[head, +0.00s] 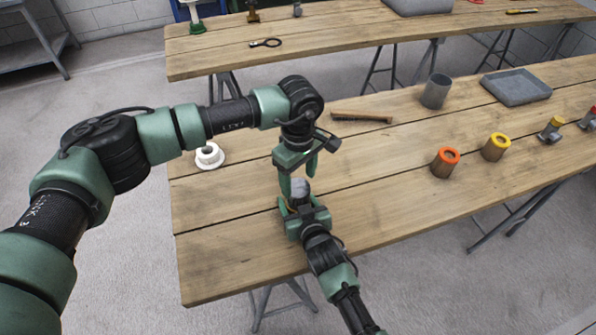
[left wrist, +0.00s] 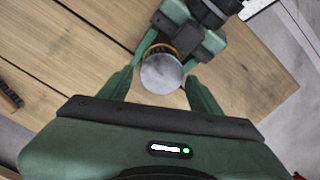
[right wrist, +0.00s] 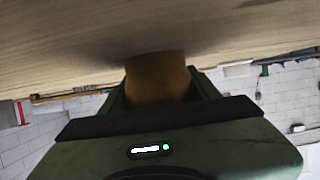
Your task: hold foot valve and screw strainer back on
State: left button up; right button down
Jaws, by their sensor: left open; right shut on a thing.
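My right gripper (head: 302,212) is shut on the brass foot valve (right wrist: 158,78), which stands between its fingers just over the bench. A grey, round-topped piece, apparently the strainer (head: 300,187), sits on top of the brass body. In the left wrist view the strainer (left wrist: 161,73) shows as a grey disc with a brass rim behind it. I cannot tell whether it is threaded on. My left gripper (head: 297,180) points down from above and is open. Its fingers (left wrist: 160,85) are on either side of the disc, with small gaps visible.
A white flanged ring (head: 210,156) lies at the bench's left edge. The bench's front left is clear.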

pick_arm(q)
jog(key=n, duration=0.6)
jog(key=shift+r+n, duration=0.2)
jog(key=shift+n, duration=0.2)
jog(key=n, duration=0.4)
jog(key=shift+r, duration=0.1)
jog(key=n, duration=0.4)
jog(key=shift+r+n, duration=0.1)
jog(key=shift+n, duration=0.2)
jog(key=n, duration=0.4)
jog(key=shift+s+r+n, duration=0.1)
jog(key=shift+r+n, duration=0.05)
jog(key=shift+n, duration=0.15)
jog(key=n, duration=0.6)
jog(key=shift+r, duration=0.15)
jog(key=n, duration=0.4)
jog(key=shift+r+n, duration=0.15)
jog(key=shift+n, duration=0.15)
jog(key=n, duration=0.4)
jog(key=shift+a+r, duration=0.1)
jog(key=n, duration=0.5)
jog(key=shift+r, duration=0.15)
